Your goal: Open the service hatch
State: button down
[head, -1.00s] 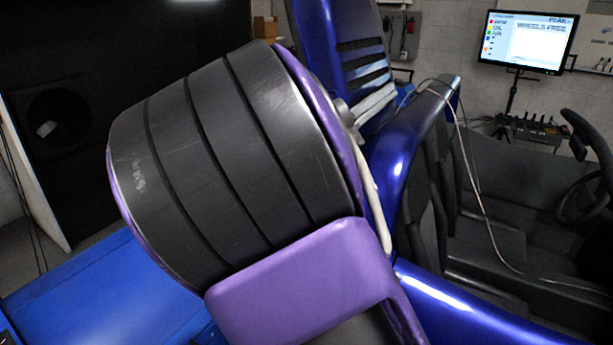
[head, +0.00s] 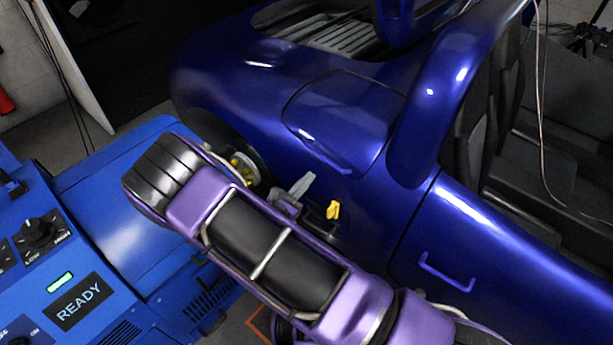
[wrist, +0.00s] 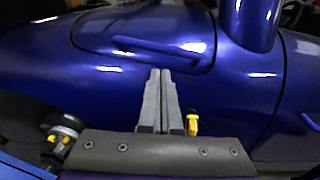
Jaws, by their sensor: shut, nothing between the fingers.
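The service hatch (head: 350,105) is a blue panel outlined by a seam in the car's rear flank, and it lies flush with the body. It also shows in the wrist view (wrist: 100,32). A blue bar handle (head: 325,153) runs along its lower edge, and in the wrist view the handle (wrist: 155,52) is just beyond my fingertips. My gripper (head: 306,180) is shut and empty, its grey fingers pointing at the handle. In the wrist view my gripper (wrist: 160,73) appears just below the bar; I cannot tell whether they touch. My arm hides the body below.
A yellow knob (head: 333,209) is on the flank right of my fingers. A wheel hub (head: 243,168) is to the left. A blue dynamometer unit with a READY label (head: 79,302) fills the lower left. A second bar handle (head: 446,272) is on the door at right.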

jog(key=x, duration=0.7)
jog(key=shift+w+d, duration=0.1)
jog(key=shift+w, duration=0.1)
